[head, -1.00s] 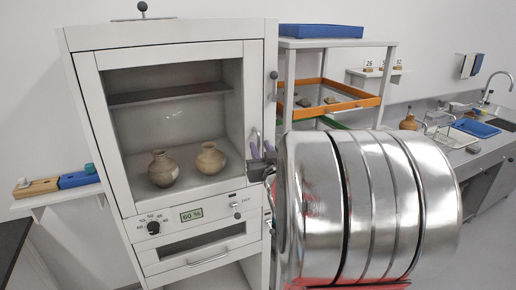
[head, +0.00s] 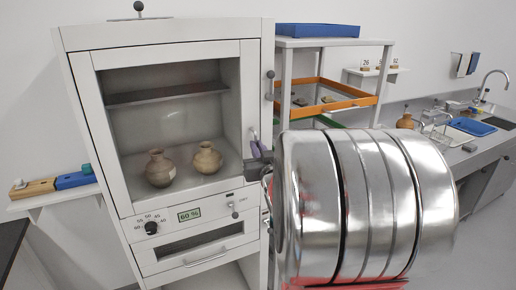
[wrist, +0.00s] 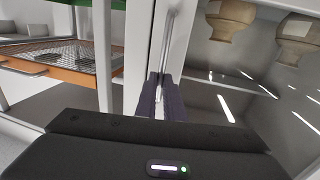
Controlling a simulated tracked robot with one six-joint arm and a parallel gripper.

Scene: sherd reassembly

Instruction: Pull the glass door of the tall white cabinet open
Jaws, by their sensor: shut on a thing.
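The tall white cabinet (head: 92,160) stands left of centre in the head view. Its glass door (head: 165,120) has a white frame and looks closed; I cannot tell whether there is a small gap. The upright metal door handle (wrist: 167,42) is on the frame's right side in the head view. My gripper (head: 258,152) is at the handle, and in the wrist view its dark fingers (wrist: 160,98) are shut around the handle's lower part. My shiny arm covers the area right of the cabinet's lower half.
Two clay jars (head: 207,158) (head: 160,168) stand behind the glass. Right of the cabinet is a rack with an orange-edged tray (head: 335,98) and a blue tray (head: 320,30). A wall shelf (head: 50,200) is at the left, and a sink counter (head: 470,160) at the right.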

